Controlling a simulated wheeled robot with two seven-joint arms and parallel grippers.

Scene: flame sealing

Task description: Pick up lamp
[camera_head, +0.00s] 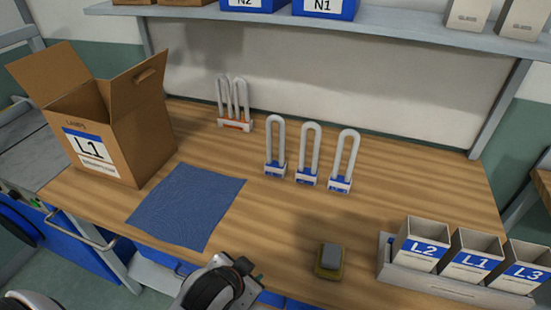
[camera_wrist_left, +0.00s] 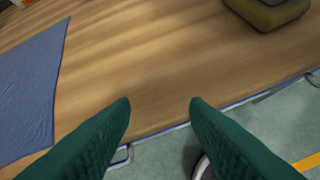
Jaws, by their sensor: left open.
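Three upright U-shaped white lamps with blue-and-white bases stand in a row mid-table in the head view: left lamp (camera_head: 275,147), middle lamp (camera_head: 309,155), right lamp (camera_head: 344,162). A white lamp unit with an orange-marked base (camera_head: 235,105) stands further back left. My left gripper shows in the left wrist view (camera_wrist_left: 160,103), its green fingers apart with nothing between them, over the table's front edge. In the head view, my left arm's end is at the bottom, well in front of the lamps. My right gripper is in neither view.
An open cardboard box (camera_head: 135,143) labelled L1 stands at left, beside a blue cloth (camera_head: 187,205). A yellow-and-grey block (camera_head: 330,260) lies near the front edge. A rack (camera_head: 430,284) at right holds bins L2, L1 and L3. A shelf (camera_head: 400,28) spans the back.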

